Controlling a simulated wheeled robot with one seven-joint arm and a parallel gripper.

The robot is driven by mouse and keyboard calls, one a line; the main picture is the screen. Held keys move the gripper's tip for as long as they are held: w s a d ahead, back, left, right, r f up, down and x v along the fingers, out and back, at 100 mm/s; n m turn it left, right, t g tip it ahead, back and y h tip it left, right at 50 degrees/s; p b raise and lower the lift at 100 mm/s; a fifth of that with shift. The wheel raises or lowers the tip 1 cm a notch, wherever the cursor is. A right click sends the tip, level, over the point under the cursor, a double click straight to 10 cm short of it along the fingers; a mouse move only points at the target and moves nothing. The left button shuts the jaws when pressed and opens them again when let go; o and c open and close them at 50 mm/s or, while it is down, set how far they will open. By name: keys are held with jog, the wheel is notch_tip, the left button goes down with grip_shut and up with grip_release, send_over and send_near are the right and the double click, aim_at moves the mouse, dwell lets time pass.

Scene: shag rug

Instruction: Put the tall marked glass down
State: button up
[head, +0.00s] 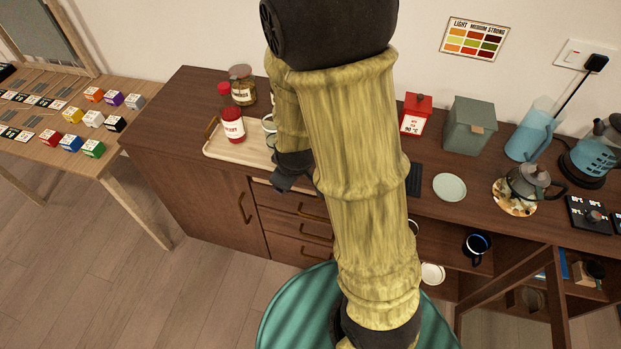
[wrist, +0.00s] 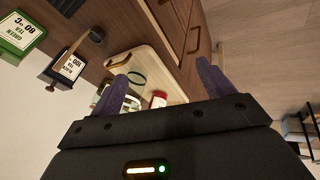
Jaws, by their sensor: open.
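My gripper (head: 287,182) hangs just in front of the tray's right part in the head view, partly hidden by my arm. In the wrist view its two purple fingers (wrist: 163,82) are spread apart, with nothing held between them. A clear glass vessel with a round rim (wrist: 136,78) stands on the pale tray (wrist: 148,57), beyond the gap between the fingers. In the head view a glass rim (head: 268,122) shows on the tray (head: 238,151), partly behind my arm. I cannot make out marks on it, so I cannot tell whether it is the tall marked glass.
A red labelled jar (head: 233,125) and a brown-lidded jar (head: 242,86) stand at the tray's left and back.

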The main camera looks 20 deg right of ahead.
jog(key=s+d+r+m+g, duration=0.1)
jog(key=s+r+m+g, duration=0.1)
jog(key=s+r+m, duration=0.4)
jog(key=shift+s+d+r+m+g+y, duration=0.35)
jog(key=shift+s+m, duration=0.55)
jog(key=shift+s, duration=0.3)
jog(key=shift+c, duration=0.2)
